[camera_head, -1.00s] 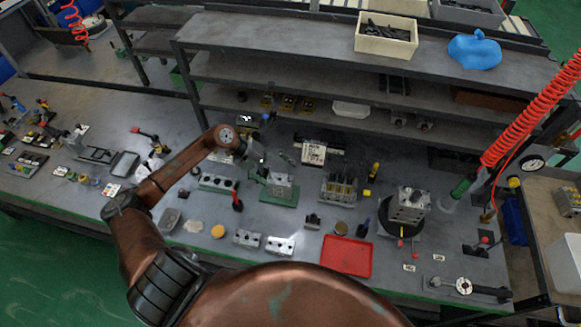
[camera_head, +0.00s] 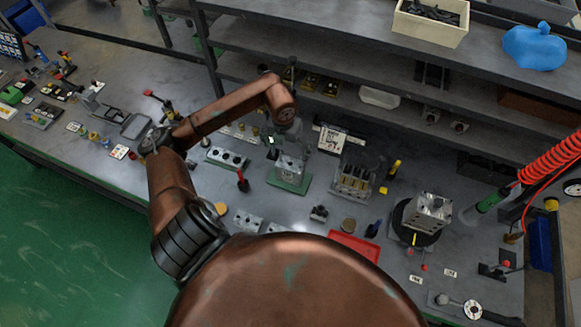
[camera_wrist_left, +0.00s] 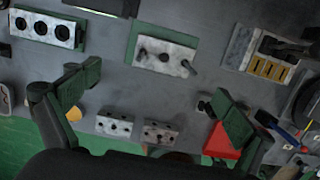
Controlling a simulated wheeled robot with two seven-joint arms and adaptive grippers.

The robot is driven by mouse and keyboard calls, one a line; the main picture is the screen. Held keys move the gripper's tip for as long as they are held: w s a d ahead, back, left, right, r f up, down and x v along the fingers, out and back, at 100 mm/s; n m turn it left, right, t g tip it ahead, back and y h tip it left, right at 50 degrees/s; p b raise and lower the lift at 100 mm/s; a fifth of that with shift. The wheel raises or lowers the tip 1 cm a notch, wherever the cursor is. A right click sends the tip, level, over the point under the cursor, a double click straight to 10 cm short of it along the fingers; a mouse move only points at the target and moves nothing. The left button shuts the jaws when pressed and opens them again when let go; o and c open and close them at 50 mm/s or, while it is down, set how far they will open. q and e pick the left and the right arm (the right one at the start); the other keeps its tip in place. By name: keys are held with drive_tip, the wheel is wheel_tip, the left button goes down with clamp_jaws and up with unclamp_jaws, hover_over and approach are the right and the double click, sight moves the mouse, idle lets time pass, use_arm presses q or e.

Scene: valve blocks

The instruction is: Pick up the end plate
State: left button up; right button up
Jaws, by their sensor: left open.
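Two small silver metal plates with holes, the left one (camera_head: 247,221) and the right one (camera_head: 274,231), lie flat near the front edge of the bench. They also show in the left wrist view, left (camera_wrist_left: 114,124) and right (camera_wrist_left: 160,132); I cannot tell for certain whether one is the end plate. My left gripper (camera_head: 284,138) is open and empty above the bench, behind these plates. In the left wrist view its green-padded fingers (camera_wrist_left: 155,92) are wide apart, with bare grey bench between them. A silver block (camera_wrist_left: 165,55) on a green base lies beyond the fingertips.
A long silver block (camera_head: 228,158) with round holes and a yellow-marked valve block (camera_head: 354,182) flank the green-based block. A red tray (camera_head: 352,248) lies at the front. A metal block (camera_head: 428,210) stands on a black disc. Shelves rise behind.

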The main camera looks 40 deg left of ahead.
sight(290, 163)
use_arm(q)
drive_tip(key=shift+w+f+b, duration=0.25)
drive_tip(key=shift+f+b, duration=0.05)
drive_tip(key=shift+f, duration=0.3)
drive_tip(key=shift+w+f+b, duration=0.2)
drive_tip(key=shift+f+b, duration=0.05)
drive_tip(key=shift+f, duration=0.3)
drive_tip(key=shift+s+f, duration=0.1)
drive_tip(key=shift+f, duration=0.15)
drive_tip(key=shift+s+f, duration=0.1)
drive_tip(key=shift+f, duration=0.55)
drive_tip(key=f, duration=0.1)
drive_tip(key=f+p, duration=0.1)
drive_tip(key=f, duration=0.3)
drive_tip(key=shift+w+d+f, duration=0.1)
drive_tip(key=shift+w+d, duration=0.1)
drive_tip(key=shift+w, duration=0.2)
drive_tip(key=shift+w+f, duration=0.1)
drive_tip(key=shift+f, duration=0.25)
use_arm(e)
drive_tip(key=shift+s+f, duration=0.3)
drive_tip(key=shift+s, duration=0.5)
use_arm(q)
drive_tip(key=shift+c, duration=0.2)
drive_tip(key=c, duration=1.5)
